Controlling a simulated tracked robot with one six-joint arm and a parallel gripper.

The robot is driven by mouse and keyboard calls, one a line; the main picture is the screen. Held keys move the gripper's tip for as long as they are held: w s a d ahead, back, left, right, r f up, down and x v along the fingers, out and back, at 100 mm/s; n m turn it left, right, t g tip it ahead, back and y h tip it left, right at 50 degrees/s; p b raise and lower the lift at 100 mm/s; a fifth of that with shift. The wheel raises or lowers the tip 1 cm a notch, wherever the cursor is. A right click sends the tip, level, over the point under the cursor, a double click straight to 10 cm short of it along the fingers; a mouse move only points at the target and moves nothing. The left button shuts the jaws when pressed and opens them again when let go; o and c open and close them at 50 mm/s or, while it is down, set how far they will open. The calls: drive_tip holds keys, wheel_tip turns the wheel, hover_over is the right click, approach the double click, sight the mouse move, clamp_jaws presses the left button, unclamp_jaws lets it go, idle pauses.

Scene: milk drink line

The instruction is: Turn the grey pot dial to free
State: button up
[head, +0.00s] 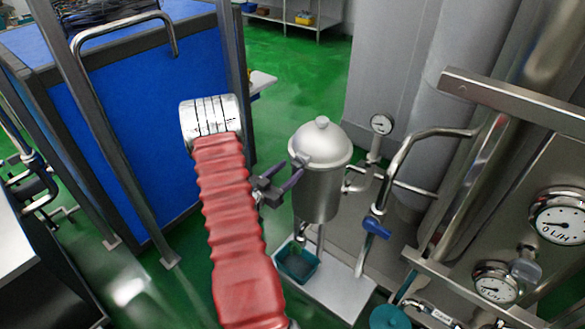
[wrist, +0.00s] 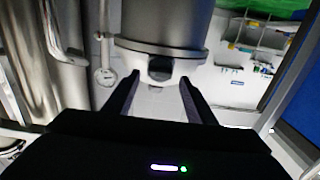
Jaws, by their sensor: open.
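The grey metal pot (head: 316,192) stands upright under a domed lid with a round knob on top. In the wrist view, the pot (wrist: 165,22) fills the top middle. A dark grey, blocky part, which looks like the dial (wrist: 160,68), sits on the pale band by the pot's rim. My gripper (head: 287,174) is beside the pot's left side, near the rim. In the wrist view, its two dark fingers are apart, with the dial beyond and between their tips. The gap looks empty. I cannot read any mark on the dial, and contact is unclear.
A blue-handled pipe valve (head: 375,228) and a small gauge (head: 381,124) are right of the pot. A teal tray (head: 297,264) sits below on a pale base. Steel pipes and larger gauges (head: 560,218) crowd the right. A blue-panelled frame (head: 140,120) stands left.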

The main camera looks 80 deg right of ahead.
sight(297, 164)
drive_tip(key=shift+x, duration=1.3)
drive_tip(key=shift+c, duration=0.2)
drive_tip(key=c, duration=0.9)
